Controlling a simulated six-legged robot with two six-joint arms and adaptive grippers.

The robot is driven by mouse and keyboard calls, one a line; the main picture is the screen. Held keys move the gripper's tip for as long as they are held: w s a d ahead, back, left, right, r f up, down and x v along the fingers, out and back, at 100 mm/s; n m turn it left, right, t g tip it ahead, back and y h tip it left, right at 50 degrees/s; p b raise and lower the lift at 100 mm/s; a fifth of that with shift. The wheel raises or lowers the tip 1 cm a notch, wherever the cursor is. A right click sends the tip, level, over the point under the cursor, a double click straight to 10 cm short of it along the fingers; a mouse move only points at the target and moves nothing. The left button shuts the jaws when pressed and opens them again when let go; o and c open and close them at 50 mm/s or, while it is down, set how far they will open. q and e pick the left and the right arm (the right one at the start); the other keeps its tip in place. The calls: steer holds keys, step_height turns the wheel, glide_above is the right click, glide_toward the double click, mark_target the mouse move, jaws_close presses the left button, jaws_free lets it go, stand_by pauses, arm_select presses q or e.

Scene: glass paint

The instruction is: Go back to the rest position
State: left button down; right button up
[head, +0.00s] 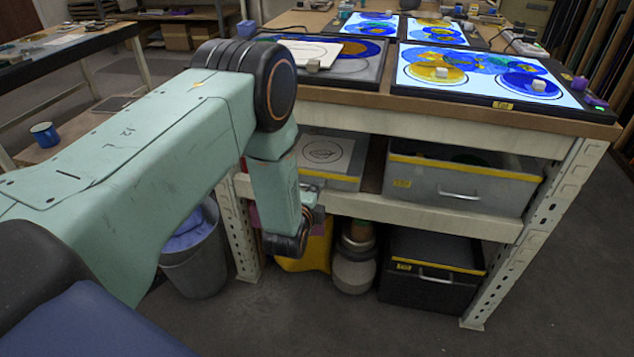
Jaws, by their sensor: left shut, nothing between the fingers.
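My left arm comes in from the left, and its forearm hangs down in front of the workbench. My left gripper (313,205) is mostly hidden behind the wrist. It is shut and empty, near the left end of the bench's lower shelf. My right gripper is not in view.
The workbench (430,122) carries lit panels with blue and yellow painted glass (485,72). Grey drawers (458,190) sit on its shelf. Below are a black box (425,285), a metal canister (354,262) and a grey bin (195,270). The floor in front is clear.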

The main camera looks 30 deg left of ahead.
arm_select(q)
steer(key=p+v, duration=0.1)
steer(key=v, duration=0.4)
steer(key=shift+s+p, duration=0.25)
steer(key=shift+p, duration=0.05)
steer(key=s+d+f+n+g+h, duration=0.1)
steer(key=s+d+f+n+g, duration=0.1)
steer(key=s+f+n+g, duration=0.45)
steer(key=s+d+f+n+g+h, duration=0.1)
steer(key=s+d+f+n, duration=0.15)
steer(key=s+n, duration=0.45)
steer(key=s+d+r+n+g+h+p, duration=0.1)
steer(key=s+g, duration=0.5)
steer(key=s, duration=1.7)
steer(key=shift+s+d+r+n+g+p, duration=0.15)
steer(key=shift+s+d+n+g+p, duration=0.2)
steer(key=shift+d+n, duration=0.3)
